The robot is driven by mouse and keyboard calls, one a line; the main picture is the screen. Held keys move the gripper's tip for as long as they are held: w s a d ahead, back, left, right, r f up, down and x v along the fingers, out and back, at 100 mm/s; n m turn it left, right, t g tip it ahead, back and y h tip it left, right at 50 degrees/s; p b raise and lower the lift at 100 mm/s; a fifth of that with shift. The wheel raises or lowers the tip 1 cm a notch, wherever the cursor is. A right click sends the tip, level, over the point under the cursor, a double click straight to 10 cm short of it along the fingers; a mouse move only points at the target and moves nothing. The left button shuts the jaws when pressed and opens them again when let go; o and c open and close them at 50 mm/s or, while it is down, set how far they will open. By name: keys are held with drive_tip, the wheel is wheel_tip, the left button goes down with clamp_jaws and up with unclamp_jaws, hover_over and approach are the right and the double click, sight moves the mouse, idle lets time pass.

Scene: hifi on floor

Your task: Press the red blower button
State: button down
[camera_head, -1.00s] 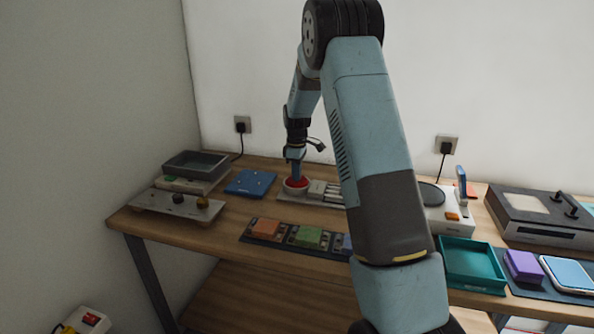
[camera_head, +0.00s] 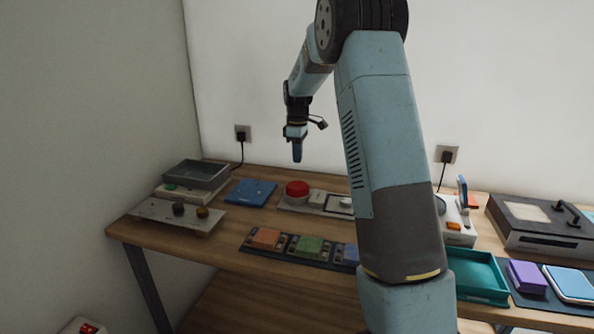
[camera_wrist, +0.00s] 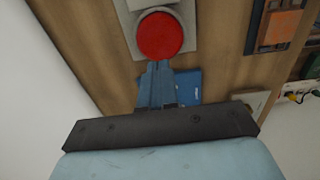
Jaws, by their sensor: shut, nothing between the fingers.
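The red button (camera_head: 297,188) is a round dome on a light grey base plate (camera_head: 290,206) on the wooden table. In the wrist view the red button (camera_wrist: 160,36) shows as a full disc just beyond the fingertips. My gripper (camera_head: 297,158) is shut and empty, pointing down above the button with a clear gap between them. It also shows in the wrist view (camera_wrist: 158,66), its fingers together.
A blue plate (camera_head: 250,191) lies left of the button. A grey tray (camera_head: 196,174) and a board with two knobs (camera_head: 176,215) stand farther left. Orange and green blocks (camera_head: 309,246) sit in front. A teal tray (camera_head: 477,276) is at the right.

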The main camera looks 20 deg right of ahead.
drive_tip(key=shift+r, duration=1.65)
drive_tip(key=shift+a, duration=0.1)
drive_tip(key=s+a+r+m+t, duration=0.1)
drive_tip(key=s+a+r+m, duration=0.15)
drive_tip(key=s+r, duration=0.6)
drive_tip(key=s+a+r+m+t, duration=0.1)
drive_tip(key=s+r+m+t, duration=0.2)
drive_tip(key=s, duration=1)
drive_tip(key=s+a+f+m+t, duration=0.1)
drive_tip(key=s+m, duration=0.4)
drive_tip(key=s, duration=1.7)
drive_tip(key=shift+s+a+f+m+t, duration=0.3)
drive_tip(key=shift+a+f+m, duration=0.1)
drive_tip(key=shift+a, duration=0.2)
